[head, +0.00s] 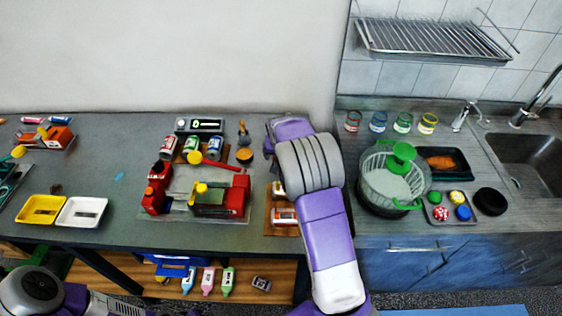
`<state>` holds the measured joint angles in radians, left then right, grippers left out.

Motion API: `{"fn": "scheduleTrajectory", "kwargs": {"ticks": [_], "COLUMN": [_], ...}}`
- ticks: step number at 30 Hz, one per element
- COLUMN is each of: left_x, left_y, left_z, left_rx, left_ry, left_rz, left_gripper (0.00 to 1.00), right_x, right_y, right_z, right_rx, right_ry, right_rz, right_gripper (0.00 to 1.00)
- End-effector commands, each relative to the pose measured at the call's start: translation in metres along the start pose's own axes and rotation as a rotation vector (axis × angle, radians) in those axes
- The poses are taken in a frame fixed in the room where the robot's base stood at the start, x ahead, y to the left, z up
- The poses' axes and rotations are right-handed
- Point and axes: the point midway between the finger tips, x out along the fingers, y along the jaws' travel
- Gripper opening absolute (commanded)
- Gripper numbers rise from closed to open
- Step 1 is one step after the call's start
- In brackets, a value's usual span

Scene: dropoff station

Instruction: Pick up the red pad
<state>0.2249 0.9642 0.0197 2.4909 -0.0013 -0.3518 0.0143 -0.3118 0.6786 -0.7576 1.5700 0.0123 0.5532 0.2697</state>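I cannot make out a red pad for certain. The nearest match is a small round red piece with white spots (440,213) in a small grey tray (431,198) on the right counter, beside yellow, green and blue pieces. A large purple and grey arm of mine rises from the bottom centre over the counter, left of that tray. Its gripper does not show. Part of my other arm shows at the bottom left, also without a visible gripper.
A green and clear spinner bowl (394,182) stands left of the small tray. A black round object (490,201) lies to its right, near the sink (530,160). A dark tray (458,176) with an orange item is behind. A red machine (236,197) is on the left counter.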

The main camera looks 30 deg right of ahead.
Motion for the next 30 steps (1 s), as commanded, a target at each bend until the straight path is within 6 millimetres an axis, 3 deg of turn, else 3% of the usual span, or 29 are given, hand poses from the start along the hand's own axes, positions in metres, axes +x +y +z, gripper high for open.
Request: {"fn": "scheduleTrajectory", "kwargs": {"ticks": [3, 10, 22, 30], "left_x": [0.0030, 0.0024, 0.0025, 0.0012], "left_y": [-0.0010, -0.0008, -0.0008, -0.0003], "left_z": [-0.0002, -0.0002, -0.0002, -0.0002], "left_rx": [0.000, 0.000, 0.000, 0.000], "left_ry": [0.000, 0.000, 0.000, 0.000], "left_rz": [0.000, 0.000, 0.000, 0.000], "left_gripper": [0.43, 0.43, 0.43, 0.43], "right_x": [0.0105, 0.0105, 0.0104, 0.0066], "right_y": [0.0002, -0.0001, -0.0001, -0.0003], "right_z": [0.0005, -0.0001, 0.0000, -0.0018], "right_rx": [0.001, 0.000, 0.000, 0.000], "right_ry": [-0.001, 0.001, 0.000, 0.002], "right_rz": [0.000, -0.001, -0.001, -0.001], "right_gripper": [0.89, 0.89, 0.30, 0.30]}}
